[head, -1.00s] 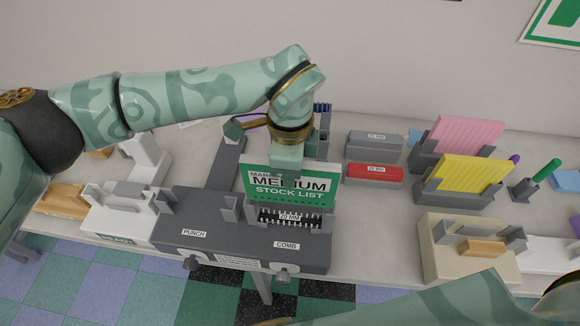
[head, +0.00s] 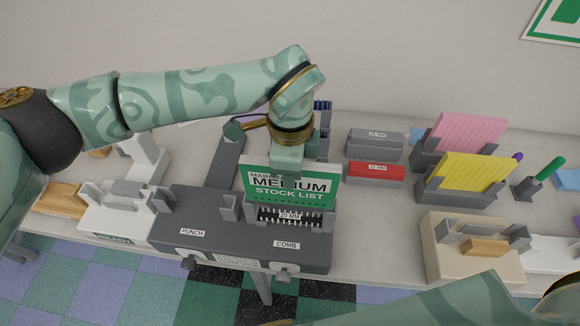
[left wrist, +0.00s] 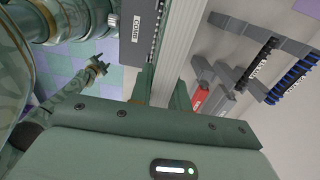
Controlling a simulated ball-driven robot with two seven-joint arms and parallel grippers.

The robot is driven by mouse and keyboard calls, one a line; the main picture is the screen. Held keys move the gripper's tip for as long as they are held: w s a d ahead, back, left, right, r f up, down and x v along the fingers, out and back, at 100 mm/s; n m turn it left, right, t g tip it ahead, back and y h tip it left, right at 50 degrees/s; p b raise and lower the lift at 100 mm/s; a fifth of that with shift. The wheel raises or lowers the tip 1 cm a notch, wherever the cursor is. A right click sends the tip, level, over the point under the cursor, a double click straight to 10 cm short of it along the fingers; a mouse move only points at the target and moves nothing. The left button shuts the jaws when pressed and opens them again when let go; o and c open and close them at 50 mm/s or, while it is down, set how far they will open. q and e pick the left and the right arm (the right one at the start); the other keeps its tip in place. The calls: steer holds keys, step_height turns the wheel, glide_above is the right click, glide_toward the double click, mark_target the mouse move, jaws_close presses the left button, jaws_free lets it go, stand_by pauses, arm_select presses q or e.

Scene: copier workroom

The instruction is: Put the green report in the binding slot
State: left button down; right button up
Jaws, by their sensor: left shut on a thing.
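The green report (head: 285,190) has a white band with "MEDIUM" and "STOCK LIST" on its cover. My left gripper (head: 288,160) is shut on its top edge and holds it upright. The report's lower edge is right above the black comb (head: 290,216) labelled "20 MM" in the comb station of the grey binding machine (head: 240,238). Whether it touches the comb, I cannot tell. In the left wrist view the pale report (left wrist: 172,55) is between the fingers. My right gripper (left wrist: 98,66) shows small there, its fingers apart and empty.
Right of the report are a red box (head: 375,173) and a grey box (head: 375,142). Pink (head: 466,133) and yellow (head: 468,170) reports stand in grey holders further right. A beige station (head: 460,260) is at the front right. A white station (head: 118,212) adjoins the machine's left.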

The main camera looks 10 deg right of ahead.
arm_select(q)
steer(key=shift+f+b, duration=2.15)
steer(key=shift+f, duration=0.8)
steer(key=c, duration=1.3)
jaws_free()
steer(key=shift+o, duration=0.2)
step_height(320, 180, up, 16)
steer(key=shift+r, duration=0.2)
steer(key=shift+f, duration=0.1)
